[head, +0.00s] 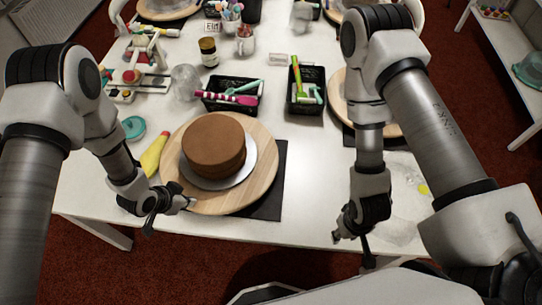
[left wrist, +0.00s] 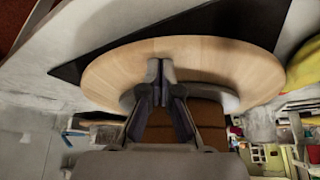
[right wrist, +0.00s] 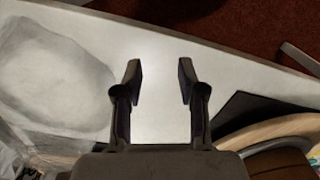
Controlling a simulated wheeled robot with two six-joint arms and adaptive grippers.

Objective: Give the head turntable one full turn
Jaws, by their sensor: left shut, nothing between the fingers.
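A round wooden turntable (head: 262,160) sits near the table's front edge, on a dark mat (head: 267,208). It bears a brown cake (head: 213,143) on a pale round board (head: 250,160). My left gripper (head: 188,203) is at the turntable's front-left rim, shut and empty. In the left wrist view, the shut fingers (left wrist: 160,72) overlap the wooden top (left wrist: 215,62), with the brown cake behind them partly hidden. Contact with the wood cannot be told. My right gripper (head: 350,240) hangs near the front edge, right of the turntable. In the right wrist view its fingers (right wrist: 160,75) are apart and empty.
A yellow piping bag (head: 153,155) lies close to the turntable's left. Black baskets of tools (head: 233,95) (head: 306,90) stand behind. Another turntable (head: 338,92) is at the right, partly hidden by my right arm. A clear crumpled sheet lies at front right (right wrist: 55,75).

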